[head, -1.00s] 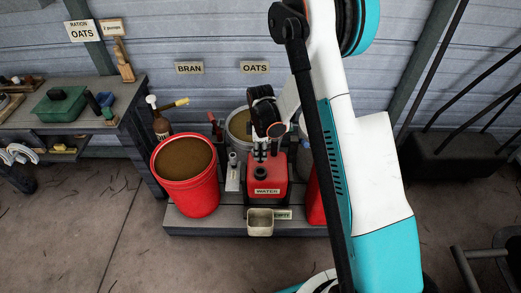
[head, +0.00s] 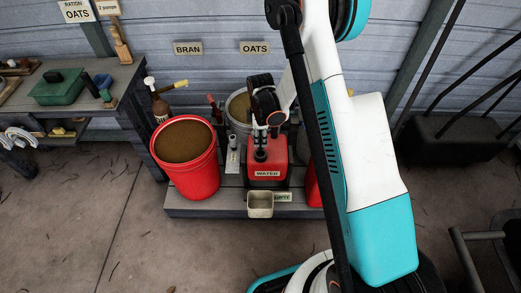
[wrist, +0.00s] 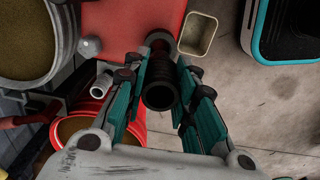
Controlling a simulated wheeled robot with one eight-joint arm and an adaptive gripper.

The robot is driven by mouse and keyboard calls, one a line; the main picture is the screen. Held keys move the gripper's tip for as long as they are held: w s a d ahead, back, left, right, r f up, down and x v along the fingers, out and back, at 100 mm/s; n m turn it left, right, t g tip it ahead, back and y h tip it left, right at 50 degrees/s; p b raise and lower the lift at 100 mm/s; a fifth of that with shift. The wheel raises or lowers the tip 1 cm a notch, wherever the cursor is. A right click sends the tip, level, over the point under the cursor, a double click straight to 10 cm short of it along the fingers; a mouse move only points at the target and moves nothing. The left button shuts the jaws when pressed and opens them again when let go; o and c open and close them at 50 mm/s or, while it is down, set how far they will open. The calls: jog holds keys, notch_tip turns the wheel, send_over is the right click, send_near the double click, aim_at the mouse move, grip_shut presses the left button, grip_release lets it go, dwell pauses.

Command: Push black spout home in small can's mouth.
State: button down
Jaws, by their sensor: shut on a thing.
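A red can (head: 277,165) labelled WATER stands on the low grey platform in the head view. Its red top (wrist: 120,22) shows in the wrist view. My gripper (head: 262,135) points down over the can's top and is shut on a black spout (head: 260,154). In the wrist view the ribbed spout (wrist: 160,94) sits between the teal fingers of my gripper (wrist: 164,72). A dark round part shows just beyond the spout. I cannot tell whether the spout is seated in the mouth, as the spout and fingers hide the contact.
A red bucket of brown feed (head: 188,176) stands left of the can, and a grey pail (head: 238,118) behind it. A cream cup (head: 260,204) is in front. A second red container (head: 313,185) is partly hidden by my arm. Open floor lies in front.

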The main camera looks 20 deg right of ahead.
aim_at(261, 148)
jog(key=shift+f, duration=0.1)
jog(key=shift+f, duration=1.6)
jog(key=shift+f, duration=1.65)
dwell(1.6)
jog(key=c, duration=1.2)
grip_release()
notch_tip(261, 148, up, 12)
jog(key=shift+f, duration=0.1)
